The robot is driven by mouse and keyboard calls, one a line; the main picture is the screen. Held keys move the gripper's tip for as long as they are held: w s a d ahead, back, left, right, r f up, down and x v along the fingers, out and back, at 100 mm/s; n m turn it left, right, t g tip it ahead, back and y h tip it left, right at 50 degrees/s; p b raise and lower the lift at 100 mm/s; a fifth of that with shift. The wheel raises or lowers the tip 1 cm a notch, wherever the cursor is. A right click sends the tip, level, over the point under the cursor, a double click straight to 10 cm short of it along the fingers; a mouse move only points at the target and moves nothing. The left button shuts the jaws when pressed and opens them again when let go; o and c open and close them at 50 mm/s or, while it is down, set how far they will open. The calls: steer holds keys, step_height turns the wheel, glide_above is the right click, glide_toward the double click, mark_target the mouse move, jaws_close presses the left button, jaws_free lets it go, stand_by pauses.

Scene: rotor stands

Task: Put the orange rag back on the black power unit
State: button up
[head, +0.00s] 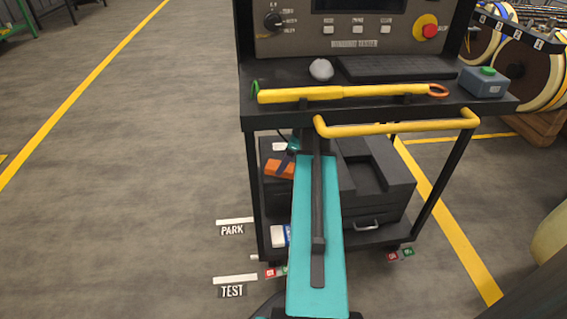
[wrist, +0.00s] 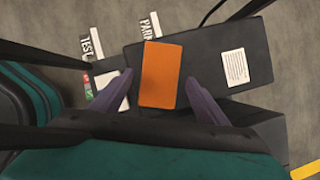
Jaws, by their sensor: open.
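The orange rag (head: 279,169) is a flat, folded block at the left of the cart's lower level. In the wrist view the rag (wrist: 162,75) lies over the top of the black power unit (wrist: 205,58), which bears a white label. The power unit (head: 273,190) also shows under the rag in the head view. My gripper (wrist: 160,78) is open above the unit, with one purple finger on each side of the rag and a gap on both sides. In the head view my gripper (head: 287,160) is partly hidden by my teal arm.
The cart's upper shelf (head: 330,110) and yellow handle (head: 400,127) are above the power unit. A yellow bar tool (head: 350,92) lies on that shelf. A larger dark case (head: 375,180) stands to the right. A white-and-blue pack (head: 279,236) is below. Floor is clear at left.

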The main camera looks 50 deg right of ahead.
mark_target(290, 168)
steer(key=shift+p+v, duration=0.95)
steer(key=shift+v, duration=1.8)
